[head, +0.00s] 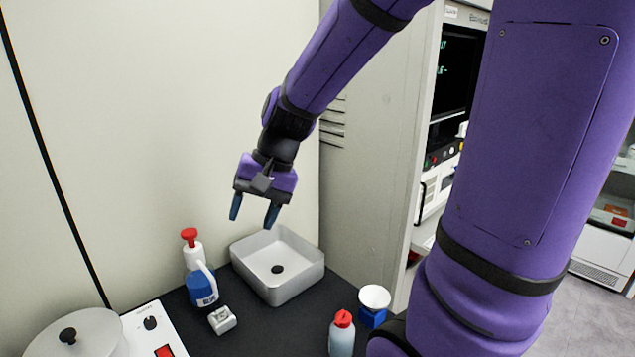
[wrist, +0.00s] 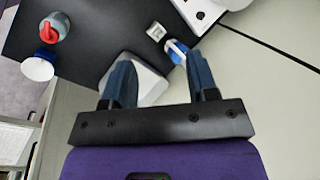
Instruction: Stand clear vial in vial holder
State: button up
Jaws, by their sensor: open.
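My gripper (head: 255,213) is open and empty, high above the white basin. In the wrist view its two dark blue fingers (wrist: 161,82) stand apart with nothing between them. A small white block (head: 222,319) lies on the dark counter in front of the blue-labelled bottle; it also shows in the wrist view (wrist: 156,32). It may be the vial holder, but it is too small to tell. I cannot make out a clear vial in either view.
The white basin (head: 302,268) stands by the back wall.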

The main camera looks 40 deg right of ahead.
jog(key=s+d+r+n+t+h, duration=0.3)
jog(key=s+r+n, duration=0.3)
jog(key=s+r, duration=0.3)
jog(key=s+h, duration=0.1)
jog(key=s, duration=0.3)
jog(key=shift+t+h, duration=0.3)
jog(key=shift+t, duration=0.1)
